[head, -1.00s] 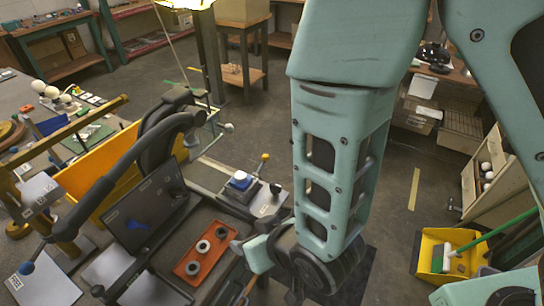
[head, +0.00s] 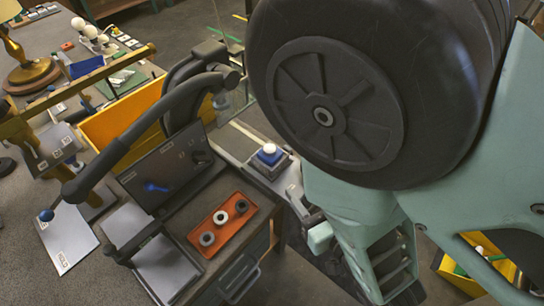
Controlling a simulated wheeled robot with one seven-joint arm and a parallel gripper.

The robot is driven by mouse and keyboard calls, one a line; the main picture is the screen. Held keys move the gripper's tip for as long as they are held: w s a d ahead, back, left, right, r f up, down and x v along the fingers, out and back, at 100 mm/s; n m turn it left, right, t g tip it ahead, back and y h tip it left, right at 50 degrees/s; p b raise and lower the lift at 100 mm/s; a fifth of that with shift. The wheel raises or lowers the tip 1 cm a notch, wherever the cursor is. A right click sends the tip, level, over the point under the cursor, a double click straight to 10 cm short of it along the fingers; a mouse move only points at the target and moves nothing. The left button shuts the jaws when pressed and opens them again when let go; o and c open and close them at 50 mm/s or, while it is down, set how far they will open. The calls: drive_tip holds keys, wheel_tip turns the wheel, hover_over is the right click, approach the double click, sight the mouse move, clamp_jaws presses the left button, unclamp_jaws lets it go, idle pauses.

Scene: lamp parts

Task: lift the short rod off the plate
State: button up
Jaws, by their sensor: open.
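I cannot make out a short rod for certain. A pale flat plate (head: 66,243) with a printed label lies at the lower left, with a blue ball (head: 46,215) on the end of a dark bar at its upper left corner. A smaller grey plate (head: 52,150) with small items lies above it. Another pale plate (head: 146,257) lies left of the orange tray.
An orange tray (head: 243,191) holds a grey, a white and a black ring. A dark upright panel (head: 137,178) carries a blue shape. A blue-topped button box (head: 270,158) stands near my arm. A yellow bin (head: 106,125) and thick dark curved bars rise behind. A brass lamp base (head: 32,77) is at upper left.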

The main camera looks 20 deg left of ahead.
sight(271, 150)
drive_tip(key=shift+f+b+x, duration=0.1)
drive_tip(key=shift+b+x, duration=0.9)
drive_tip(key=shift+b, duration=0.6)
drive_tip(key=shift+f+b+x, duration=0.15)
drive_tip(key=shift+b+x, duration=0.8)
drive_tip(key=shift+b, duration=0.6)
drive_tip(key=x, duration=0.1)
drive_tip(key=p+x, duration=0.1)
drive_tip(key=x, duration=0.1)
drive_tip(key=shift+w+a+r+p, duration=0.2)
drive_tip(key=shift+a+r+p, duration=0.05)
drive_tip(key=shift+p, duration=0.1)
drive_tip(key=x, duration=0.1)
drive_tip(key=p+x, duration=0.1)
drive_tip(key=x, duration=0.1)
drive_tip(key=p+x, duration=0.1)
drive_tip(key=x, duration=0.1)
drive_tip(key=shift+s+a+f, duration=0.2)
drive_tip(key=shift+s+a, duration=0.05)
drive_tip(key=shift+a, duration=0.05)
drive_tip(key=shift+w+a+f, duration=0.2)
drive_tip(key=shift+w+a, duration=0.2)
drive_tip(key=shift+w, duration=0.05)
clamp_jaws()
